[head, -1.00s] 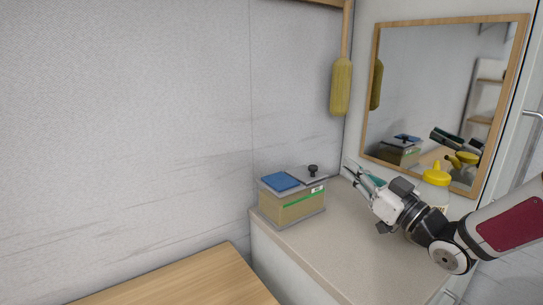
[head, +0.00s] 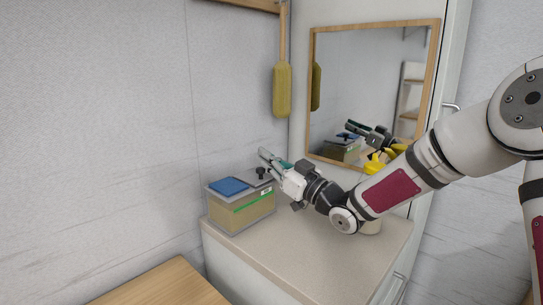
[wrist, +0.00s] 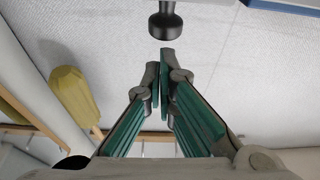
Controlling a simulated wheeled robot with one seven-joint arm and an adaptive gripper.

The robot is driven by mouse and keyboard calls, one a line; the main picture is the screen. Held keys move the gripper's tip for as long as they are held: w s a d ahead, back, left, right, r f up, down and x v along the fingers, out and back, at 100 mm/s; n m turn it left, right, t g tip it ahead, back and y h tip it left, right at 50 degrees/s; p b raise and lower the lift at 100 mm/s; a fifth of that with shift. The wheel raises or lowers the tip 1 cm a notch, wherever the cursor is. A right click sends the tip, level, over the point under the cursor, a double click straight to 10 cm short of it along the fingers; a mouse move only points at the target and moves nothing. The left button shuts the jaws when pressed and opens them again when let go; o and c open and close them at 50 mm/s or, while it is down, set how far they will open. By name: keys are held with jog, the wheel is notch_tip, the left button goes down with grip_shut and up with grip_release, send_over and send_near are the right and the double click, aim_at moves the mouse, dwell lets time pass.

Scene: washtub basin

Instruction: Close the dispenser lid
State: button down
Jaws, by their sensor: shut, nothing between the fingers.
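The dispenser (head: 240,213) is a tan box with a green stripe, standing at the left end of the counter. Its top has a blue panel (head: 229,186) and a grey lid part with a black knob (head: 261,173). I cannot tell how far the lid is raised. My gripper (head: 263,156) is shut and empty, by the far right corner of the box, its tips near the knob and slightly above it in the head view. In the wrist view, the knob (wrist: 165,24) is just beyond the closed green-padded fingertips (wrist: 162,55), apparently apart from them.
A yellow-topped bottle (head: 373,165) stands behind my arm, partly hidden. A framed mirror (head: 375,90) and a hanging yellow brush (head: 282,90) are at the back. The counter (head: 300,255) is clear in front. A wooden surface (head: 165,285) is at lower left.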

jog(key=shift+f, duration=0.5)
jog(key=shift+s+d+f+b, duration=0.15)
jog(key=shift+d+f+b, duration=0.1)
jog(key=shift+f+b, duration=0.5)
jog(key=shift+f, duration=0.2)
jog(key=shift+r, duration=0.15)
